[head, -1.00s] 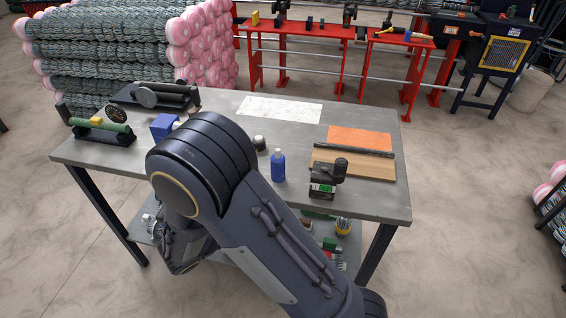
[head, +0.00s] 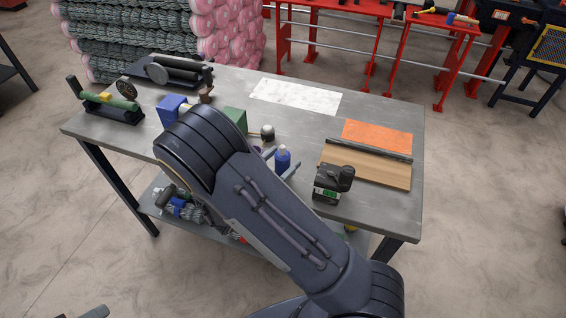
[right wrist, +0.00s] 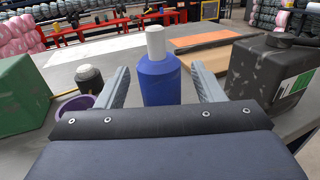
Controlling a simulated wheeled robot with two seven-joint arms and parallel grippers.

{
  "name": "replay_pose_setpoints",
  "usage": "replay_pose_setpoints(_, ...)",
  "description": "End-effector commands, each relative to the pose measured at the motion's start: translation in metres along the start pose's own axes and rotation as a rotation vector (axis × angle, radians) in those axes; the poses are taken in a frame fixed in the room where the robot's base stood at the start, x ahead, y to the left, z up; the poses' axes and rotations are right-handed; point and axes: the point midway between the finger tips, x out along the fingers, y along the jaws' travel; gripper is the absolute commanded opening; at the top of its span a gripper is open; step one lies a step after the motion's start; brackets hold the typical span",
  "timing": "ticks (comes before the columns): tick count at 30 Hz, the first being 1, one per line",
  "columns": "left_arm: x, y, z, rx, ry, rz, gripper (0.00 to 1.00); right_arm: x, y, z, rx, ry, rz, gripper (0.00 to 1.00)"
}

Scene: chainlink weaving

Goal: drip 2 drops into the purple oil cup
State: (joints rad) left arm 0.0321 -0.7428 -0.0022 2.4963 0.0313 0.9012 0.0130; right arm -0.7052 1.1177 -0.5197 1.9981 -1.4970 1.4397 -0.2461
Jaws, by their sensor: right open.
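A blue bottle (head: 283,161) with a pale cap stands upright near the table's front edge. In the right wrist view the bottle (right wrist: 160,82) is between the two fingers of my right gripper (right wrist: 160,70), with a gap on each side. My right gripper (head: 281,159) is open and holds nothing. The purple cup (right wrist: 62,108) is just left of the left finger, its lower part hidden by the gripper body. In the head view the cup is mostly hidden by my right arm. My left gripper is not seen.
A dark jar with a pale cap (right wrist: 90,78) stands behind the cup, and a green block (right wrist: 22,95) is left of it. A dark canister with a green label (right wrist: 270,78) stands close to the right finger. A wooden board (head: 368,168) lies on the table's right side.

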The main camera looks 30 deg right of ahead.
Motion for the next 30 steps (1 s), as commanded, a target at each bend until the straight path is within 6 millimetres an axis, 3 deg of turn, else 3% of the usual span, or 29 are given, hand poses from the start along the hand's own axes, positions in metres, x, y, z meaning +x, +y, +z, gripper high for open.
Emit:
replay_pose_setpoints(3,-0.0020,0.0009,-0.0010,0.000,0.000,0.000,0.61,0.0099,-0.0001,0.0004,0.000,0.000,-0.001,0.62)
replay_pose_setpoints(10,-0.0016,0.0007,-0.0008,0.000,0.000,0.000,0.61,0.0108,0.0003,-0.0003,0.000,0.000,0.001,0.62)
replay_pose_setpoints(22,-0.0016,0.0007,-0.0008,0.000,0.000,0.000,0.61,0.0106,0.0003,-0.0002,0.000,0.000,0.001,0.11)
replay_pose_setpoints(30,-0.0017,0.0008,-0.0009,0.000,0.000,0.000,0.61,0.0106,0.0004,0.0016,0.001,0.000,0.001,0.11)
